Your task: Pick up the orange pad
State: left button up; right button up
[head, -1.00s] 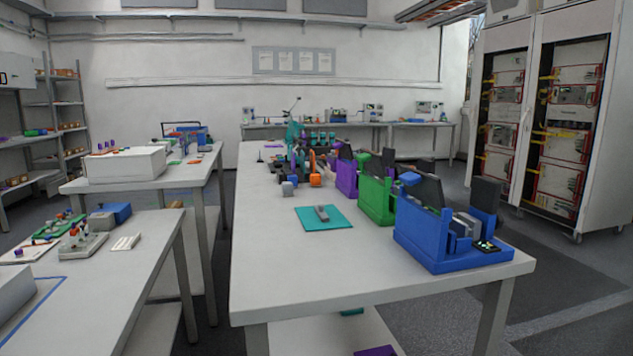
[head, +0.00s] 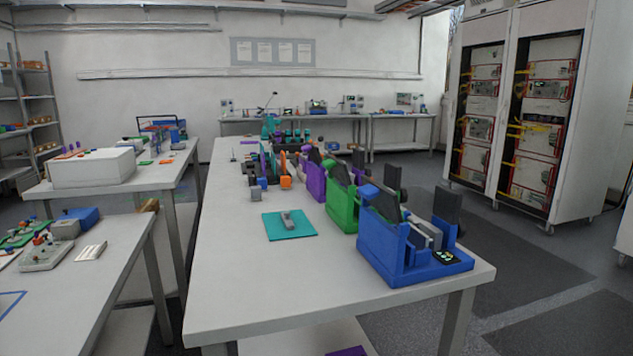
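Small flat orange pieces (head: 145,163) lie on the back left table, beside the white box; one of them may be the orange pad. An orange block (head: 285,182) sits on the middle table, left of the purple holder. A thin upright orange piece (head: 283,161) stands among the dark parts behind it. I cannot tell for sure at this distance which is the pad. Neither of my grippers is in view.
The long middle table (head: 235,290) carries a teal mat (head: 275,229) with a grey piece on it, and blue (head: 390,250), green (head: 342,212) and purple (head: 316,184) holders. A white box (head: 92,168) stands on the back left table. Floor shows between the tables.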

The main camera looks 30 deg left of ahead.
aim_at(286, 181)
jog(key=i+l+z, duration=0.3)
jog(key=z, duration=0.15)
jog(key=i+l+z, duration=0.15)
jog(key=i+z, duration=0.25)
jog(key=i, duration=0.15)
jog(key=i+z, duration=0.45)
jog(key=i+u, duration=0.2)
jog(key=i, duration=0.45)
jog(key=i+l+u, duration=0.2)
jog(key=i, duration=0.45)
jog(key=i+j+u, duration=0.3)
jog(key=u, duration=0.15)
jog(key=i+j+u, duration=0.15)
jog(key=i+u, duration=1)
jog(key=u, duration=0.15)
jog(key=i+l+u, duration=0.3)
jog(key=u, duration=0.15)
jog(key=i+u, duration=0.3)
jog(key=i, duration=0.5)
jog(key=i+l+u, duration=0.1)
jog(key=i+u, duration=0.25)
jog(key=i, duration=0.45)
